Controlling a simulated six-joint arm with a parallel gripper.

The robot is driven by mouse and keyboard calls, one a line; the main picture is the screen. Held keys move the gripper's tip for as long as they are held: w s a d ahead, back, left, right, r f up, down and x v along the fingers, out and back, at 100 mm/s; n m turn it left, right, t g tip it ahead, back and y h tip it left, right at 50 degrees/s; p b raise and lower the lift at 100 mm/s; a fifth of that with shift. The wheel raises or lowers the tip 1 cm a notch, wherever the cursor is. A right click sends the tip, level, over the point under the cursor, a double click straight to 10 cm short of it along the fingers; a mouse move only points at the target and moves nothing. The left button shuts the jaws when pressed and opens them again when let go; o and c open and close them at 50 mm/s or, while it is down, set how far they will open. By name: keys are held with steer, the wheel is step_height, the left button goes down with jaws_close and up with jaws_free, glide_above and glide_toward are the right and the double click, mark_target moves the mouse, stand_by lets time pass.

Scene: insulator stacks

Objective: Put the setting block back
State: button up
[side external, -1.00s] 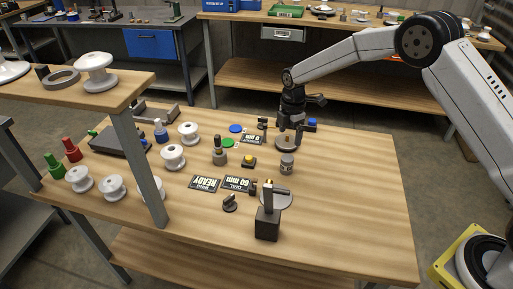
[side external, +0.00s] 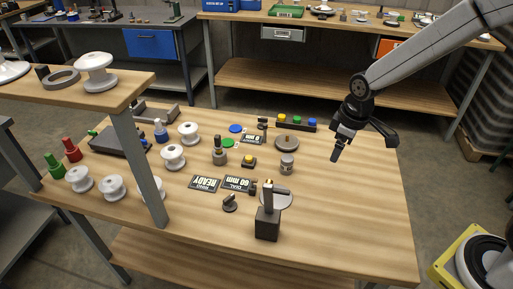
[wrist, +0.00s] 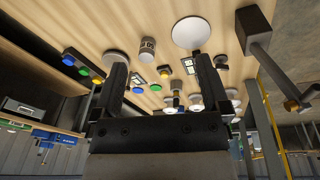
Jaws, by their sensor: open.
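No part is plainly marked as the setting block. A small grey cylinder with a pale band (side external: 287,163) stands upright on the wooden table; it also shows in the wrist view (wrist: 147,48). Behind it is a round grey-brown disc with a small knob (side external: 287,143), also in the wrist view (wrist: 116,57). In front is a gauge stand with a dark block base (side external: 268,225) beside a pale round plate (side external: 283,199). My gripper (side external: 335,158) is above the table to the right of the cylinder and disc. Its fingers (wrist: 163,85) are apart with nothing between them.
A dark bar with coloured buttons (side external: 296,125) lies behind the disc. Display signs reading "60 mm" (side external: 238,183) and "READY" (side external: 205,184) lie left of the stand. White insulators (side external: 173,157) stand further left, near a shelf post (side external: 140,165). The table's right side is clear.

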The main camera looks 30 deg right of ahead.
steer(key=s+m, duration=0.5)
steer(key=s, duration=0.5)
steer(key=shift+s+d+m+t, duration=0.2)
steer(key=shift+d+m+t, duration=0.05)
steer(key=shift+m+t, duration=0.15)
stand_by(0.4)
